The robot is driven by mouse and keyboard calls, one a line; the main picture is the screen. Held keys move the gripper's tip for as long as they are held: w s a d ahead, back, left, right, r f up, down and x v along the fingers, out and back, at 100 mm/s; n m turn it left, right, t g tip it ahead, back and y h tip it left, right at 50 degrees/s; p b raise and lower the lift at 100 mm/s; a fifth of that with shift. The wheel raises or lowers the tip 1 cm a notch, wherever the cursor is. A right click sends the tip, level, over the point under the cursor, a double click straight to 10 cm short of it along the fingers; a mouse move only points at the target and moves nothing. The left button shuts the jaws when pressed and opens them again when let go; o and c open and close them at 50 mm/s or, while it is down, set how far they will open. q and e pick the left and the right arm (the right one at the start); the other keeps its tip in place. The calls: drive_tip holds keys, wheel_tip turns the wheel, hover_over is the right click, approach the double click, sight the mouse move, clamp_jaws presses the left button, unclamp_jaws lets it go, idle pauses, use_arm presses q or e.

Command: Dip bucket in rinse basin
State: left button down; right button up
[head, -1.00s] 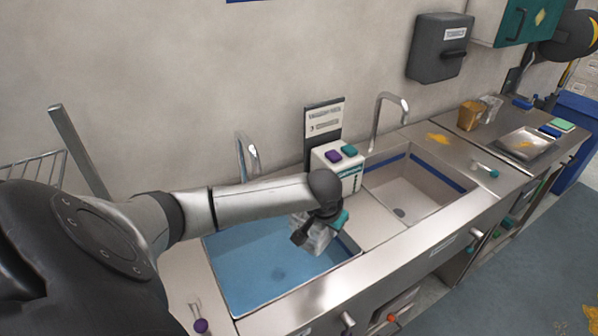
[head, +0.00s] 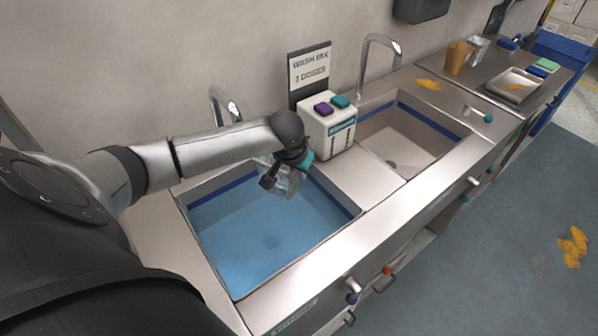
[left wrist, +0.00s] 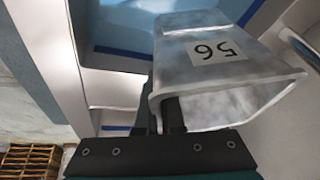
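The grey, partly see-through bucket (head: 288,182) hangs over the back right part of the left basin (head: 262,232), which holds blue water. In the left wrist view the bucket (left wrist: 222,72) bears a label reading 56. My left gripper (head: 280,172) is shut on the bucket's wall. In the left wrist view its fingers (left wrist: 162,108) straddle the wall near the rim. I cannot tell whether the bucket's bottom touches the water. The right basin (head: 395,145) looks empty. My right gripper is not in view.
Curved taps rise behind the left basin (head: 222,105) and right basin (head: 380,62). A tan container (head: 458,57) and a tray (head: 515,85) stand farther right.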

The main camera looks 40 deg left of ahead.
sight(300, 184)
use_arm(q)
wheel_tip(300, 184, down, 4)
drive_tip(key=b, duration=0.4)
drive_tip(key=shift+r, duration=0.15)
drive_tip(key=shift+f+b, duration=5.6)
drive_tip(key=shift+f, duration=4.75)
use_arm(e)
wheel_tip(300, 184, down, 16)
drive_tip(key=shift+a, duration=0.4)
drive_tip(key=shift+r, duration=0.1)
use_arm(q)
drive_tip(key=shift+r+p, duration=11.55)
drive_tip(key=shift+p, duration=0.8)
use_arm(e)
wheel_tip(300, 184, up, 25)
